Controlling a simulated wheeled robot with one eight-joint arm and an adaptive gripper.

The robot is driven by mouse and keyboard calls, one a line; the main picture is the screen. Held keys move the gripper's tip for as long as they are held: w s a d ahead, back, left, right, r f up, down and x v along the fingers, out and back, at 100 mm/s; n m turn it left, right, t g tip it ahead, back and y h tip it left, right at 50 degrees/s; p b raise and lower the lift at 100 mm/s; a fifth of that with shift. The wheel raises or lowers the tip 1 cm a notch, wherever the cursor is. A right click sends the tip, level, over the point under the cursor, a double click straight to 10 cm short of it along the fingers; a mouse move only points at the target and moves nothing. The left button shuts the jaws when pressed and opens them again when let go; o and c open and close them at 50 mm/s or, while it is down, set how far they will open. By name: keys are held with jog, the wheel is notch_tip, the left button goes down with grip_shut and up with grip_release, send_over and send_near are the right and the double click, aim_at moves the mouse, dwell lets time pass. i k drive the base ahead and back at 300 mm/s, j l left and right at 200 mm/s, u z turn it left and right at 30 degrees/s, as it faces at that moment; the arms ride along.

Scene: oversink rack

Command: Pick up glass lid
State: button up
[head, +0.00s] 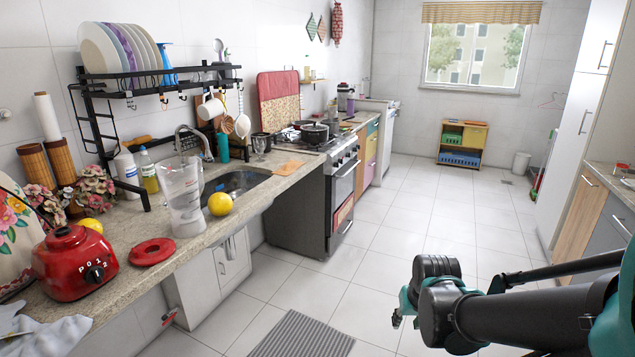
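On the stove (343,160) sits a dark pot (314,133) with what looks like a lid on top. It is too small to tell whether that lid is glass. No other glass lid can be made out. My dark and teal arm reaches in from the lower right, over the floor and well apart from the stove. A small part of what seems to be my gripper (397,319) shows at the arm's left end. Its fingers are mostly hidden behind the arm, so its opening and any hold cannot be seen.
The left counter holds a red blender base (74,262), a clear jug (182,200), a yellow fruit (220,204) and a red ring-shaped lid (152,251). A black dish rack (110,95) stands over the sink (235,183).

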aim_at(315, 126)
jog(key=i+u, duration=0.2)
jog(key=i, duration=1.8)
